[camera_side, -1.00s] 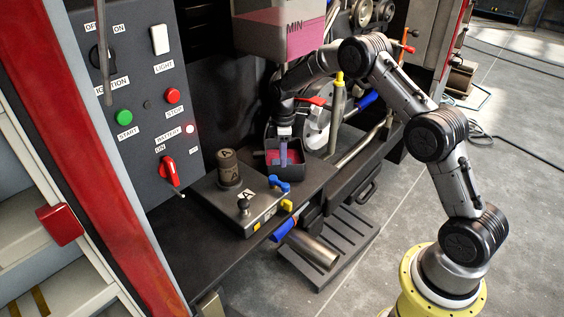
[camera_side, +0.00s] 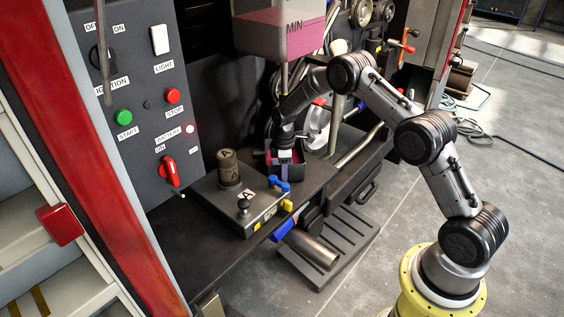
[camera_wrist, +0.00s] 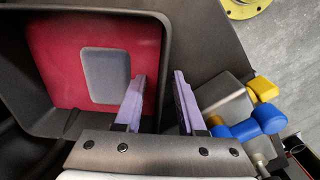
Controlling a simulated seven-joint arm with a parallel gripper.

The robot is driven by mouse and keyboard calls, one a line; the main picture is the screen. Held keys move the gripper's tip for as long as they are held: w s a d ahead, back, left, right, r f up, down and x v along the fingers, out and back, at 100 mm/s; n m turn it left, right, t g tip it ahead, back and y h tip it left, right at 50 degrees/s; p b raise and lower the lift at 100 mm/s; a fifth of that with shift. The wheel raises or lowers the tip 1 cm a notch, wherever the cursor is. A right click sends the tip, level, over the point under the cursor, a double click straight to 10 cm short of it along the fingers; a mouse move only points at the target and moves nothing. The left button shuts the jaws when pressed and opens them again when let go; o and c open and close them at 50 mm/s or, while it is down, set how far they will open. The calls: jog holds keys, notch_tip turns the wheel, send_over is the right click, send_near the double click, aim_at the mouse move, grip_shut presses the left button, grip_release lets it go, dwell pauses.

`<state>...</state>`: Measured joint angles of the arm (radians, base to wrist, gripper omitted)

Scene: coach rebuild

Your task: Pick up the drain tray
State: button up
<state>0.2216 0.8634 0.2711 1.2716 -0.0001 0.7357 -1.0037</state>
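The drain tray is a dark open box with red fluid in it. In the side view the tray (camera_side: 299,172) stands on the black shelf beneath the tank. In the wrist view the tray (camera_wrist: 14,75) fills the upper left, with a grey rounded patch inside the red. My gripper (camera_side: 284,159) is down at the tray, its fingertips mostly hidden there. In the wrist view my gripper (camera_wrist: 159,84) is open, its purple fingers apart. The left finger is inside the tray and the right one outside, with the tray's right wall between them. I see no clear contact.
A grey block with blue and yellow handles (camera_side: 245,205) sits close left of the tray; its blue handle (camera_wrist: 246,130) is near my right finger. The tank with pink fluid (camera_side: 285,30) hangs above. Pipes stand to the right.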

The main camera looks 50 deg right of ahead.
grip_shut()
dwell(1.1)
jog(key=shift+w+r, duration=0.15)
jog(key=shift+r, duration=0.05)
